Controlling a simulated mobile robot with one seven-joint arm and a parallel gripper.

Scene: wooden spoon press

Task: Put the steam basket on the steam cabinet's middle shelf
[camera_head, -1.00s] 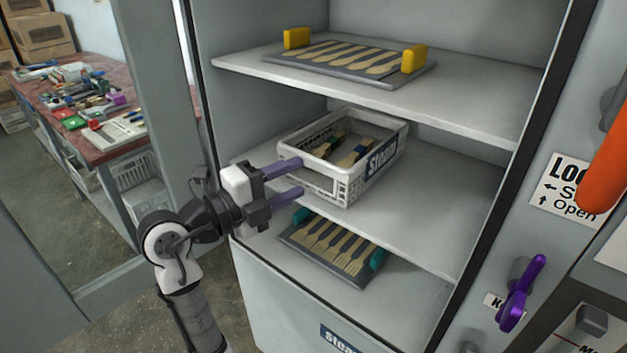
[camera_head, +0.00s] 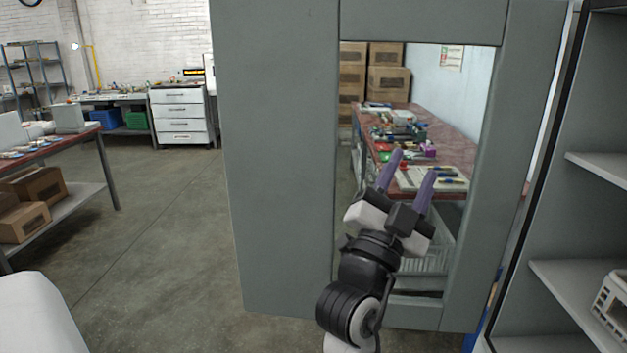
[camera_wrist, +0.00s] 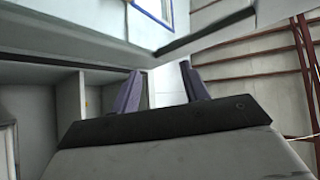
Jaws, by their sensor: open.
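The steam basket (camera_head: 611,305), a white plastic crate, shows only in part at the right edge of the head view. It rests on the middle shelf (camera_head: 577,281) of the steam cabinet (camera_head: 545,215). The rest of the basket and its contents are out of frame. My gripper (camera_head: 405,174) is open and empty, fingers pointing up and away, in front of the cabinet's open door and well left of the basket. The wrist view also shows my gripper's purple fingers (camera_wrist: 163,92) apart with nothing between them. The basket cannot be made out there.
The grey cabinet door (camera_head: 277,160) stands open with a window, close beyond my gripper. Through the window a red-topped bench (camera_head: 456,130) with tools shows. Another table (camera_head: 50,150) with cardboard boxes below is at left. The floor (camera_head: 170,230) between is clear.

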